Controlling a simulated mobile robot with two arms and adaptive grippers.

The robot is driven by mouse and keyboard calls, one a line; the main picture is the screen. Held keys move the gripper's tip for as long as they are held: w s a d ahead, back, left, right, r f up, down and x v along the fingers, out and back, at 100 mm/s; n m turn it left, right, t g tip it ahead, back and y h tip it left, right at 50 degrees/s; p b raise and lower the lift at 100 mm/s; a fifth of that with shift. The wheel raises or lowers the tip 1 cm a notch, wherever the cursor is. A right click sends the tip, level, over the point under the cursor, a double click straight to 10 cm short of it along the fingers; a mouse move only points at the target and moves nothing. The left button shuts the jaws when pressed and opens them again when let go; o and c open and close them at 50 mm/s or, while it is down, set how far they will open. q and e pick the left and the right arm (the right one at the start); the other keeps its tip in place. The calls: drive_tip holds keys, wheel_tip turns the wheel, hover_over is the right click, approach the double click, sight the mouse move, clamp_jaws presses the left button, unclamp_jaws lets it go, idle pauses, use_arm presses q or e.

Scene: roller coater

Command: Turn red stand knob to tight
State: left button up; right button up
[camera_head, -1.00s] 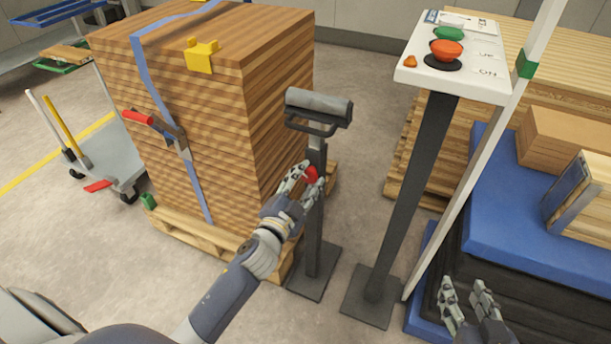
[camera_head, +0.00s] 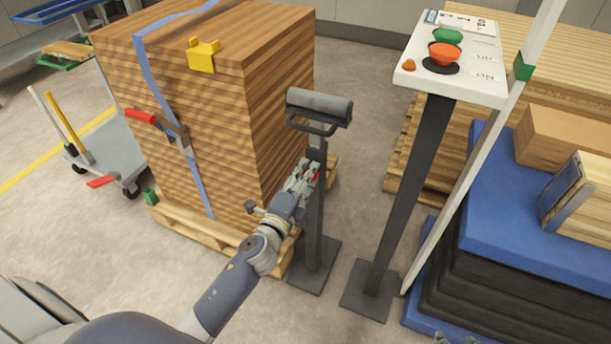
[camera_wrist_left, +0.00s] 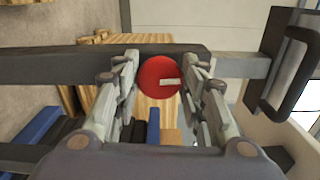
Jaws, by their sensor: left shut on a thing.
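The red stand knob (camera_wrist_left: 155,84) is a round red disc with a pale pointer mark, fixed on the dark post of the roller stand (camera_head: 317,215). In the left wrist view the mark points to the right. My left gripper (camera_head: 307,172) is at the post and shut on the knob, one finger on each side of it. In the left wrist view the fingers (camera_wrist_left: 160,82) show left and right of the disc. In the head view the gripper mostly hides the knob. Of my right gripper only fingertips show at the bottom edge, too little to judge.
A strapped stack of wooden boards (camera_head: 280,90) on a pallet stands just left of the roller stand. A control panel (camera_head: 455,60) on a dark post stands to the right. Blue and black padding (camera_head: 540,220) lies further right. Some concrete floor is free in front.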

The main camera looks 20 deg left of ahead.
use_arm(q)
drive_tip(key=shift+m, duration=0.5)
use_arm(e)
drive_tip(key=shift+s+d+f, duration=0.1)
drive_tip(key=shift+s, duration=0.2)
use_arm(q)
drive_tip(key=o, duration=1.1)
drive_tip(key=shift+c, duration=0.2)
drive_tip(key=s, duration=1.2)
drive_tip(key=shift+a, duration=0.15)
